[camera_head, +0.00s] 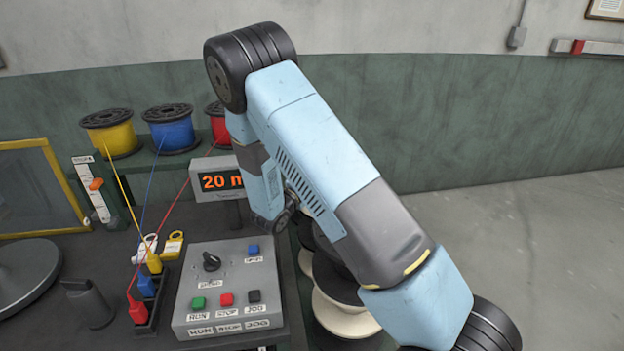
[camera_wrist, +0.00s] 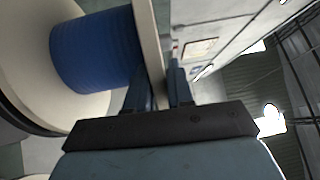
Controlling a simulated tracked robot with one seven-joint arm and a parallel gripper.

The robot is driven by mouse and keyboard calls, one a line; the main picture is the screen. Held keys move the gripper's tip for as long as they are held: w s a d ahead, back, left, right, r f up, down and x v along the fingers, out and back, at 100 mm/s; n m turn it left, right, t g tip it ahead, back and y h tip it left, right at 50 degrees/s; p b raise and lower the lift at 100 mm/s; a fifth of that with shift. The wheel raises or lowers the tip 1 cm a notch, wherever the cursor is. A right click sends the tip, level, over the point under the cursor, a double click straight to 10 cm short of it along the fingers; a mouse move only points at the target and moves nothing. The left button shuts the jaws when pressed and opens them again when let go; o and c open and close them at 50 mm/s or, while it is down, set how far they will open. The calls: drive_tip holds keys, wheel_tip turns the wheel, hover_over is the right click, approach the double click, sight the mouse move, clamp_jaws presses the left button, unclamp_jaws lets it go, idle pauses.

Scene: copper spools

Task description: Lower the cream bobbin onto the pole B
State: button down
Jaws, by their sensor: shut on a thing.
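In the wrist view, my gripper (camera_wrist: 161,78) is shut on the rim of a cream bobbin (camera_wrist: 149,38), one finger on each side of the near flange. The bobbin carries a blue winding (camera_wrist: 95,50), and its other wide cream flange (camera_wrist: 25,65) shows at the left. In the head view, my arm covers the gripper and much of the area beyond it. Cream discs (camera_head: 345,320) and a black disc (camera_head: 336,284) show partly below my arm; I cannot tell whether the held bobbin is among them. I cannot make out pole B in either view.
A grey control box (camera_head: 225,290) with buttons stands on the bench, left of my arm. A display (camera_head: 218,183) reads "20 m", partly covered. Yellow (camera_head: 110,132), blue (camera_head: 172,128) and red (camera_head: 219,125) wire spools stand behind, with wires running down. Open floor (camera_head: 540,240) lies right.

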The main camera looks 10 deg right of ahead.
drive_tip(key=shift+s+f, duration=0.2)
drive_tip(key=shift+f, duration=0.05)
idle(0.4)
drive_tip(key=c, duration=0.9)
unclamp_jaws()
drive_tip(key=shift+c, duration=0.2)
drive_tip(key=shift+f, duration=0.1)
drive_tip(key=v, duration=1.3)
drive_tip(key=shift+s+a, duration=0.25)
drive_tip(key=shift+s, duration=0.05)
